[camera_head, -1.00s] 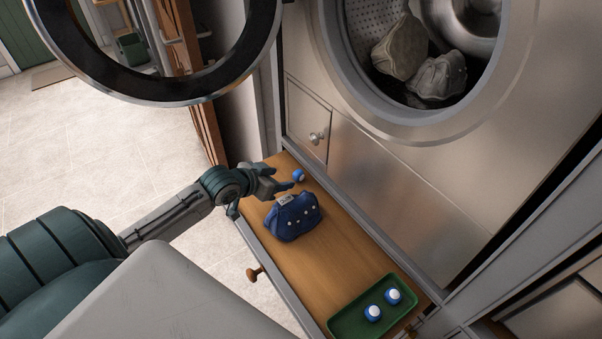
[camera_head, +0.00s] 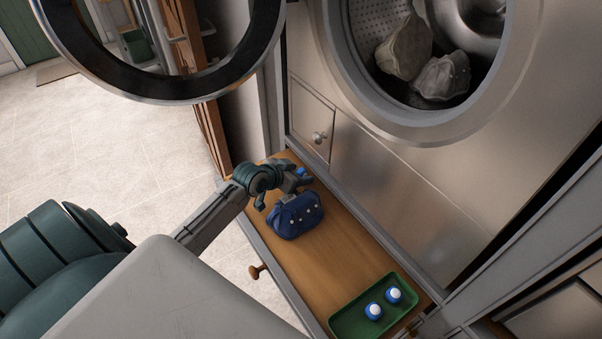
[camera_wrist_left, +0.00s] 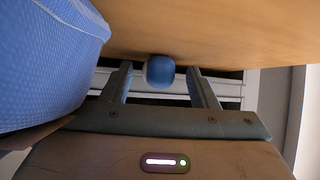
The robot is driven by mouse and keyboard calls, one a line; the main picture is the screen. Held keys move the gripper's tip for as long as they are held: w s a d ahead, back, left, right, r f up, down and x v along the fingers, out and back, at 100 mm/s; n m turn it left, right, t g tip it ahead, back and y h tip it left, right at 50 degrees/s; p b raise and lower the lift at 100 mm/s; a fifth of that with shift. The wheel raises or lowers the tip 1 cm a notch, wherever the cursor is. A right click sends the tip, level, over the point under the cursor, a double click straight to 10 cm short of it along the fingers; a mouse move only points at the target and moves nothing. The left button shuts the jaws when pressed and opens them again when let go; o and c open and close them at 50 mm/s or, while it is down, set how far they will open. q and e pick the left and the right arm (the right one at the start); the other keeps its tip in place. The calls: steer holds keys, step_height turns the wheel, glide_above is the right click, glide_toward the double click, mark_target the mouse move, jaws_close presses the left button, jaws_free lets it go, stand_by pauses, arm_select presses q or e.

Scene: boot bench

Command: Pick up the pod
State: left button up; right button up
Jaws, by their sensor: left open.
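A blue-and-white pod (camera_head: 303,172) lies on the wooden drawer board near its far end, partly hidden by my left gripper (camera_head: 297,182). In the left wrist view the pod (camera_wrist_left: 159,71) shows between the two spread fingers, near their tips, with a gap visible on each side. My left gripper is open and low over the board. Two more blue pods with white tops, one pod (camera_head: 374,311) and another (camera_head: 393,294), stand on the green tray (camera_head: 345,323). My right gripper is not in view.
A blue cloth bag (camera_head: 297,216) with pale dots sits right beside my left gripper; it also fills the left of the wrist view (camera_wrist_left: 45,65). The wooden board (camera_head: 335,255) is clear between bag and tray. The washer's round door (camera_head: 170,90) hangs open above.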

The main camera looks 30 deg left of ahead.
arm_select(q)
steer(key=c, duration=1.1)
steer(key=shift+c, duration=0.2)
